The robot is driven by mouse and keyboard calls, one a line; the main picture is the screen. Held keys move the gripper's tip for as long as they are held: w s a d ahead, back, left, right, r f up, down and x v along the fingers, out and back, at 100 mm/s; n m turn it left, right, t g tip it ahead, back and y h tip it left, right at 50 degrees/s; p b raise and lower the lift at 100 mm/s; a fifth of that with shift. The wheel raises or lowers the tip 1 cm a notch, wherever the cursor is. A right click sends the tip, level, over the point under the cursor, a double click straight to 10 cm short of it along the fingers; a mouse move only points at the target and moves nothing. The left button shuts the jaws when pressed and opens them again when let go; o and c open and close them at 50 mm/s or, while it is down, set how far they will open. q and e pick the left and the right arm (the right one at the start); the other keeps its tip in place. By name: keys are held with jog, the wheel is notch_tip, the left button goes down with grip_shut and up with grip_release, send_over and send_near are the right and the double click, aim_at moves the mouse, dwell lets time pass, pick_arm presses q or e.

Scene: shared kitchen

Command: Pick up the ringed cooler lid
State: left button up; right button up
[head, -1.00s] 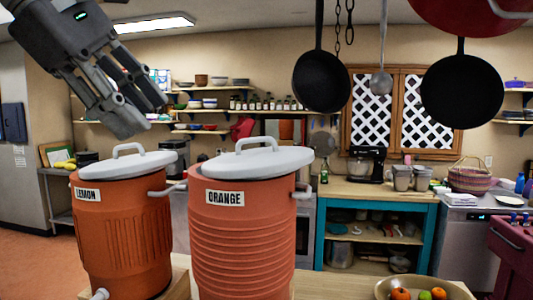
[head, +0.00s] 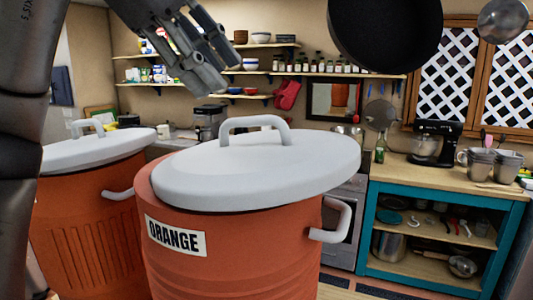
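The ringed cooler (head: 235,262) is the orange one labelled ORANGE, in the front middle of the head view. Its white lid (head: 290,172), with a raised loop handle (head: 254,124), sits on top, looking slightly tilted. My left gripper (head: 222,74) hangs above and a little left of the lid handle, apart from it. Its fingers look spread, with nothing between them. My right gripper is out of view.
A second orange cooler (head: 85,245) with vertical ribs and a white lid (head: 95,150) stands close on the left. A black pan (head: 385,30) and a ladle (head: 503,20) hang at the upper right. A teal counter (head: 440,277) stands behind on the right.

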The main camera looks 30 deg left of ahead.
aim_at(252, 118)
pick_arm(q)
jog(key=shift+w+d+f, duration=0.15)
jog(key=shift+d+f, duration=0.15)
jog(key=shift+f, duration=0.35)
jog(key=shift+w+d+f, duration=0.1)
jog(key=shift+d+f, duration=0.15)
jog(key=shift+f, duration=0.35)
jog(key=w+f, duration=0.1)
jog(key=w+d+f+p, duration=0.1)
jog(key=shift+w, duration=0.35)
jog(key=p+x, duration=0.1)
jog(key=x, duration=0.1)
jog(key=shift+d+f, duration=0.2)
jog(key=shift+f, duration=0.2)
jog(key=shift+w+d+f, duration=0.1)
jog(key=shift+w+f, duration=0.25)
jog(key=shift+w, duration=0.05)
jog(key=shift+s+r, duration=0.1)
jog(key=shift+s, duration=0.05)
grip_shut()
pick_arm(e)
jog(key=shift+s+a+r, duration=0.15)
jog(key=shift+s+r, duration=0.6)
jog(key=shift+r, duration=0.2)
